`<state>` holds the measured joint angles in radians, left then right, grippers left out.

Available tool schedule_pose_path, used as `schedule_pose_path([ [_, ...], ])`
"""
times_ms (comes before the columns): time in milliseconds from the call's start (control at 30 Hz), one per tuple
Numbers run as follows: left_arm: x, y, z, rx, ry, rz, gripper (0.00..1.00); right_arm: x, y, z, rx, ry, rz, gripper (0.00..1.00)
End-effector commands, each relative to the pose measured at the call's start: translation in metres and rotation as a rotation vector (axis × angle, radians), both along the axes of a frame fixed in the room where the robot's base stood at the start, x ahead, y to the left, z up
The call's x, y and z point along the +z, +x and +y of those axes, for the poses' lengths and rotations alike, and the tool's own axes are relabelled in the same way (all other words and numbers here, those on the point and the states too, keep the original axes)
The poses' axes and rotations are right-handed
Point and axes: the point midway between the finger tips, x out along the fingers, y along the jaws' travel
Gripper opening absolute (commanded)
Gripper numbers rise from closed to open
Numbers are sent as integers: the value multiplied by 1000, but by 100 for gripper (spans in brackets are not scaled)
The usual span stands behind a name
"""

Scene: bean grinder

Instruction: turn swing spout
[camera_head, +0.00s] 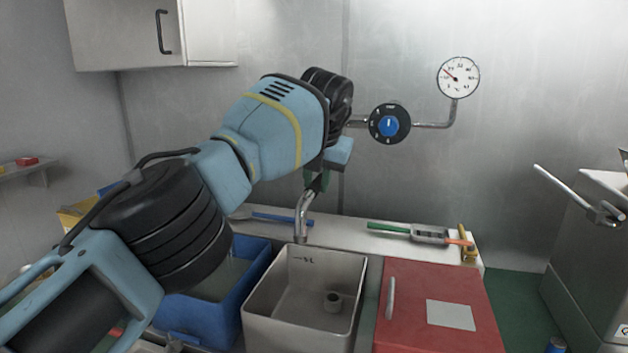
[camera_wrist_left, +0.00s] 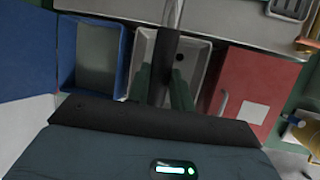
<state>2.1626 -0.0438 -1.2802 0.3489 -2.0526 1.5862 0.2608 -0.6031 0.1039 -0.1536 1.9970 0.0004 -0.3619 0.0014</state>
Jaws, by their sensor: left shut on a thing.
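The swing spout (camera_head: 301,217) is a curved metal pipe that hangs down over the back of the grey sink basin (camera_head: 262,299). My left gripper (camera_head: 317,181) is at the spout's upper part, mostly hidden behind my own wrist. In the left wrist view its green fingers (camera_wrist_left: 162,90) lie on both sides of the dark spout pipe (camera_wrist_left: 166,55), shut on it. The pipe runs up the picture from between the fingers, across the basin (camera_wrist_left: 146,44). My right gripper is in neither view.
A blue bin (camera_head: 252,262) stands left of the basin, and a red lid with a handle (camera_head: 440,280) lies right. A blue-knobbed valve (camera_head: 389,124) and a gauge (camera_head: 458,77) are on the wall. The back ledge holds a green-handled tool (camera_head: 390,228). A metal machine (camera_head: 590,260) stands far right.

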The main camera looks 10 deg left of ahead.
Motion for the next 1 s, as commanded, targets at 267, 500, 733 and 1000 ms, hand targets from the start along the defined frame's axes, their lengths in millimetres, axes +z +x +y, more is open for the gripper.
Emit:
schedule_pose_path([
  [267,2,1,-1,2,0,-6,0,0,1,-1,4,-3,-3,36],
  [500,2,1,-1,2,0,-7,30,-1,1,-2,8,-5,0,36],
  [733,1,0,-1,3,1,-4,44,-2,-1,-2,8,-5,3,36],
  [1000,9,-2,-2,3,0,-5,44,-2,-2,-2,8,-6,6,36],
])
